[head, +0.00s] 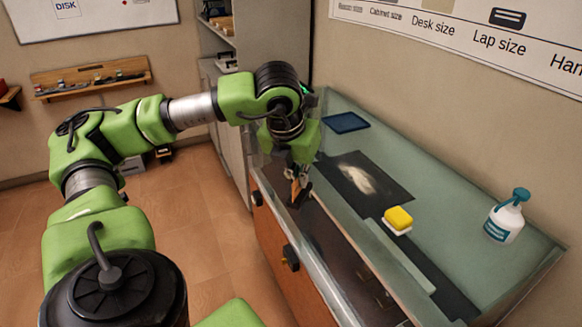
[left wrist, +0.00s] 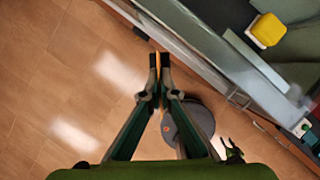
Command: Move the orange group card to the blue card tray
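My left gripper (head: 300,192) is near the front edge of the glass-topped counter, its fingers pointing down. In the left wrist view the gripper (left wrist: 159,62) has its fingertips close together, with the thin orange card (left wrist: 158,72) seen edge-on between them. A bit of the orange card (head: 295,188) also shows at the fingers in the head view; most of it is hidden. The blue card tray (head: 346,122) lies flat on the far left end of the counter, apart from the gripper. My right gripper is not in view.
On the glass counter (head: 440,177) are a dark mat with a pale smear (head: 365,178), a yellow block on a white base (head: 398,220) and a white pump bottle (head: 504,220). A wall runs behind. The glass between mat and tray is clear.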

